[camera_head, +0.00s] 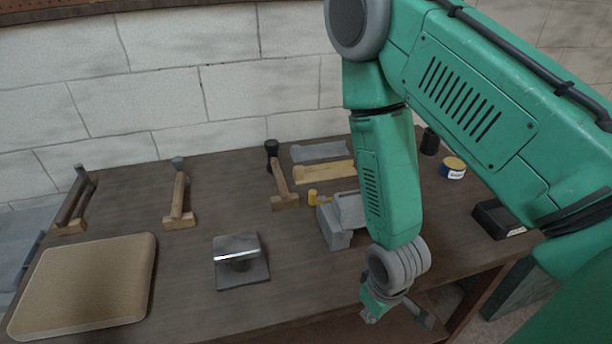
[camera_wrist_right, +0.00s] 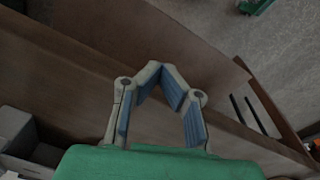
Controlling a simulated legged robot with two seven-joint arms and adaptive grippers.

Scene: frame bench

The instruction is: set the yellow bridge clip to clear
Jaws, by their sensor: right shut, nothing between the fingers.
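A small yellow piece (camera_head: 313,197) stands on the bench at the left edge of a grey block (camera_head: 335,232). It may be the yellow bridge clip, but it is too small to make out its setting. My right gripper (camera_head: 370,309) hangs low near the bench's front edge, in front and to the right of the yellow piece and well apart from it. In the right wrist view my right gripper (camera_wrist_right: 163,74) is shut with nothing in it, over the brown wood of the bench. The yellow piece does not show there. My left gripper is not in view.
A tan pad (camera_head: 85,285) and a grey plate with a shiny bar (camera_head: 241,270) lie left. Several wood-footed tools line the back, near a pale yellow bar (camera_head: 325,172). A yellow-topped tin (camera_head: 453,168) and a black tray (camera_head: 498,220) stand right.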

